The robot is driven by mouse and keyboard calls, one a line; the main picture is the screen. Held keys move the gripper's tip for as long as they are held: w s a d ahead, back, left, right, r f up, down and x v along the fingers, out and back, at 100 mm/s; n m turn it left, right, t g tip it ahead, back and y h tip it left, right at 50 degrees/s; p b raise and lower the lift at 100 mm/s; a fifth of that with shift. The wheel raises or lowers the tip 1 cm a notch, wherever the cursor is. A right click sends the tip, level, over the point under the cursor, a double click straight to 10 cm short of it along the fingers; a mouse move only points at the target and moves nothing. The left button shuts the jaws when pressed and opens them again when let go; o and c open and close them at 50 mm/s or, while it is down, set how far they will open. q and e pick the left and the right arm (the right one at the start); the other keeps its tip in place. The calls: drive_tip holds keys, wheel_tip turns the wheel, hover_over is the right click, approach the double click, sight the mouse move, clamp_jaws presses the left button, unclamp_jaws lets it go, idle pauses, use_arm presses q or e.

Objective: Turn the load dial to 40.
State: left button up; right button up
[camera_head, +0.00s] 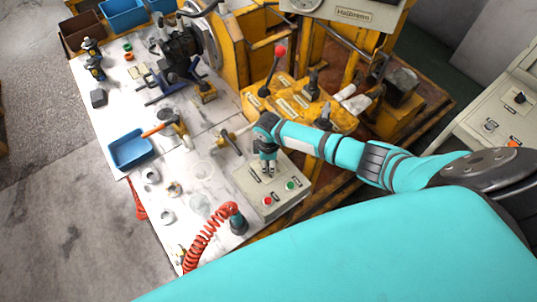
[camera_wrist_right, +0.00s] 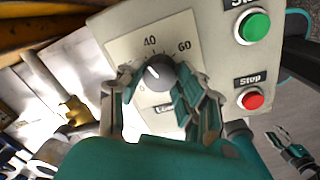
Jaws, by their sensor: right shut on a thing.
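The load dial (camera_wrist_right: 160,72) is a dark round knob on a pale scale plate (camera_wrist_right: 128,50) marked 40 and 60 above it. A small white mark shows on the knob's left part; which number it points at is hard to tell. My right gripper (camera_wrist_right: 152,78) is shut on the dial, with one finger on each side. In the head view my right gripper (camera_head: 268,168) points down at the grey control box (camera_head: 255,190), and it hides the dial.
A green start button (camera_wrist_right: 255,26) and a red stop button (camera_wrist_right: 252,99) sit right of the dial. A coiled red hose (camera_head: 205,235) lies near the box. A hammer-like tool (camera_head: 230,142) and a blue tray (camera_head: 130,149) are on the white table (camera_head: 205,143).

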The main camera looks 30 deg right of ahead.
drive_tip(key=shift+w+r+m+p, duration=0.15)
drive_tip(key=shift+m+p, duration=0.55)
drive_tip(key=shift+m, duration=1)
drive_tip(key=o, duration=1.1)
drive_tip(key=shift+o, duration=0.2)
wheel_tip(320, 180, up, 12)
drive_tip(key=shift+s+a, duration=0.2)
drive_tip(key=shift+s, duration=0.1)
